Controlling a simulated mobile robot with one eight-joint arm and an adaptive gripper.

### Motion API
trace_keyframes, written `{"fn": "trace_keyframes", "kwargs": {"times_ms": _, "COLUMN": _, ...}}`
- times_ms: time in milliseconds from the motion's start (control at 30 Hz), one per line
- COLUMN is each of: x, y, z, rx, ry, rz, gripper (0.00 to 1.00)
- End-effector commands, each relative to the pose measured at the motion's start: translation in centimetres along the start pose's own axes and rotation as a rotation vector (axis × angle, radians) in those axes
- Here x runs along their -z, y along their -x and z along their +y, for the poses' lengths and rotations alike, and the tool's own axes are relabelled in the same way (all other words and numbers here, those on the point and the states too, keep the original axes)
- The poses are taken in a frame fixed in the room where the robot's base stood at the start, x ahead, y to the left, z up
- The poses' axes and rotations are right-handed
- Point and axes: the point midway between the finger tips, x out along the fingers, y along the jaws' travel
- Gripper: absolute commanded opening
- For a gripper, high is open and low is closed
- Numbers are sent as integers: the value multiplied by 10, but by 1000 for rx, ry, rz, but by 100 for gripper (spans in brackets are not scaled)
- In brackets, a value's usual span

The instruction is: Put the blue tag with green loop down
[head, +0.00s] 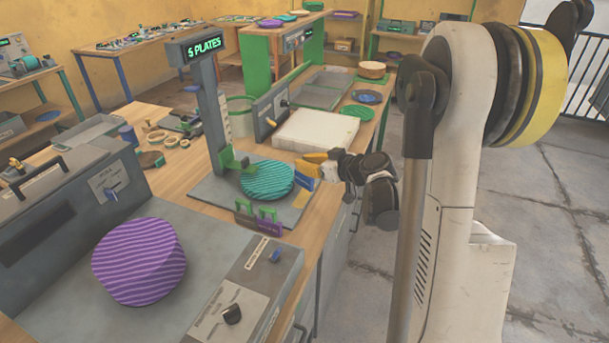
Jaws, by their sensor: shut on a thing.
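My gripper (318,163), with yellow-orange fingers, is at the middle of the head view, at the right edge of the grey measuring stand. It is shut on a small blue tag (304,171), which hangs at the fingers beside a teal ribbed plate (267,179). The tag's green loop cannot be made out, and part of the tag is hidden by the fingers. I cannot tell whether the tag touches anything below it.
A stand with a "5 PLATES" display (205,46) rises behind the teal plate. Purple-and-green pieces (268,222) stand at its front edge. A white slab (316,137) lies behind my gripper. A purple ribbed disc (139,261) lies on the grey press at front left.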

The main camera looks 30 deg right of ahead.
Motion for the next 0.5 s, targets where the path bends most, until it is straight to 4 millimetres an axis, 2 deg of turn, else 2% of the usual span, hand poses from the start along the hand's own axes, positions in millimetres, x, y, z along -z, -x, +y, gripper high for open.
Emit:
{"fn": "trace_keyframes", "kwargs": {"times_ms": 100, "x": -22, "y": -8, "z": 0, "rx": 0, "ry": 0, "rz": 0, "gripper": 0}}
{"fn": "trace_keyframes", "kwargs": {"times_ms": 200, "x": -32, "y": -12, "z": 0, "rx": 0, "ry": 0, "rz": 0, "gripper": 0}}
{"fn": "trace_keyframes", "kwargs": {"times_ms": 500, "x": -32, "y": -12, "z": 0, "rx": 0, "ry": 0, "rz": 0, "gripper": 0}}
